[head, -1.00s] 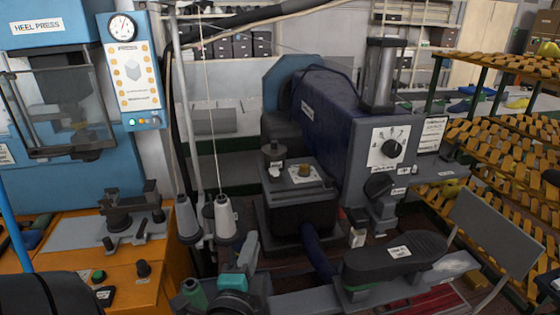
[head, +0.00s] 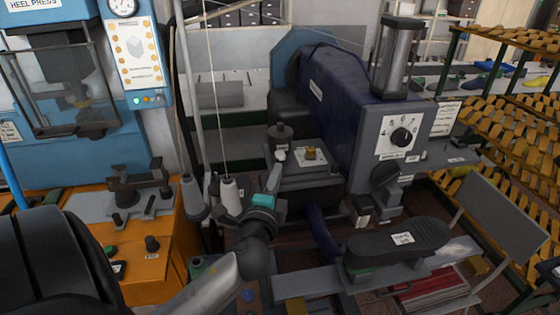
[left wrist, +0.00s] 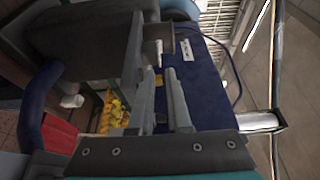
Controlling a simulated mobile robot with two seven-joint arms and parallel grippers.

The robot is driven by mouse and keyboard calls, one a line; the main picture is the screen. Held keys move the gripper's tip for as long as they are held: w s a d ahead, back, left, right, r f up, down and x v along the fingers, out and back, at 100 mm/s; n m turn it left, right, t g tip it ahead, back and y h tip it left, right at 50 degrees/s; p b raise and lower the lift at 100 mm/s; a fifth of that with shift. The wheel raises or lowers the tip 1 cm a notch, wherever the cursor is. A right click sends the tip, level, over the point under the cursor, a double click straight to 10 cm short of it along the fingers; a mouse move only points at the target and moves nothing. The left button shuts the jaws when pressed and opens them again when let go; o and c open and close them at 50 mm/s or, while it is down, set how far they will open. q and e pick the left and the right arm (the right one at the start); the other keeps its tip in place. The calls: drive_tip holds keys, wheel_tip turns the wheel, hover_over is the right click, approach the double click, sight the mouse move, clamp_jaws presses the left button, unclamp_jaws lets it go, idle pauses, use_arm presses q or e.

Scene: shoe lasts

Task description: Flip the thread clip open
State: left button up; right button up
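The small pale piece (head: 281,155) beside a dark lidded pot on the machine in the head view may be the thread clip; it is too small to tell whether it is open or shut. My left gripper (head: 273,176) points up toward it from below, in front of the dark machine block. In the left wrist view the two grey fingers (left wrist: 162,95) stand apart with a narrow gap and nothing clearly held. I cannot tell whether a fingertip touches the pale piece. My right gripper is not in view.
Two thread cones (head: 230,195) stand left of my left gripper, with a thread rising from one. The blue-grey machine (head: 350,100) fills the middle. A black sole-shaped pad (head: 399,243) lies in front at right. Racks of yellow lasts (head: 500,150) stand at right.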

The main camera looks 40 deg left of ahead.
sight(282, 160)
use_arm(q)
drive_tip(key=shift+p+x, duration=0.3)
drive_tip(key=shift+x, duration=1.8)
clamp_jaws()
